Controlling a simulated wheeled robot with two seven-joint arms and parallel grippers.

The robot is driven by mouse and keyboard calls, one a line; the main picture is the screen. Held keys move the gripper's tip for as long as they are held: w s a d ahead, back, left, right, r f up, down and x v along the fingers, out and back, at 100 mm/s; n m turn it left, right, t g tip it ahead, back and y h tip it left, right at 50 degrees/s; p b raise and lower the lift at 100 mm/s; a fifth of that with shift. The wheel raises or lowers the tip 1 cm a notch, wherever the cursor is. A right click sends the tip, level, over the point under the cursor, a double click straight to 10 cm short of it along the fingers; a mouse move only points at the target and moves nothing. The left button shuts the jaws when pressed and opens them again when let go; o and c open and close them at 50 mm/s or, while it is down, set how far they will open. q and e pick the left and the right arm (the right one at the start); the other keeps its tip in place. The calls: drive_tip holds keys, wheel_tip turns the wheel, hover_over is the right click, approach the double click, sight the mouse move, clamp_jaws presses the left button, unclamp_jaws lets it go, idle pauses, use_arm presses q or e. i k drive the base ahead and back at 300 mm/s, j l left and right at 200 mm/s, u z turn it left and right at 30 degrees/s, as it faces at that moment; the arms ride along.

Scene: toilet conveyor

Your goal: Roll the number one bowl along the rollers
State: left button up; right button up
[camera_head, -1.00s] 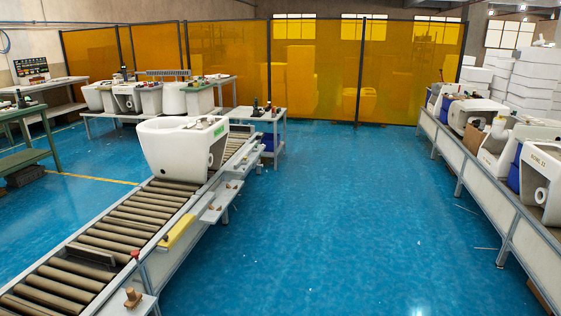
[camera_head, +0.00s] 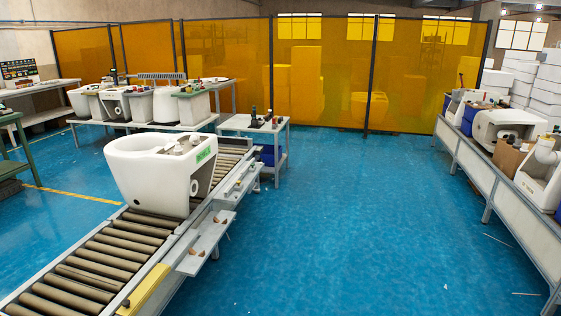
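A white toilet bowl (camera_head: 155,175) sits on the roller conveyor (camera_head: 108,250) at the left. A green label on its right side carries small writing that I cannot read, so I cannot tell whether it is the number one bowl. Small items lie on top of its rear part. Bare rollers run from the bowl toward the lower left corner, and more rollers show behind it. Neither of my grippers shows in the head view.
Small shelves (camera_head: 207,240) and a yellow strip (camera_head: 146,290) edge the conveyor's right side. A small table (camera_head: 255,128) stands beyond it. Another line (camera_head: 500,185) with white ceramics runs along the right.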

sight(153, 173)
drive_tip(key=i, duration=1.45)
drive_tip(key=i+u, duration=0.25)
drive_tip(key=i, duration=0.2)
drive_tip(key=i+l+u, duration=0.25)
drive_tip(key=i, duration=0.2)
drive_tip(key=i+l+u, duration=0.25)
drive_tip(key=i, duration=0.2)
drive_tip(key=i+l+u, duration=0.2)
drive_tip(key=i+l, duration=0.1)
drive_tip(key=i, duration=0.1)
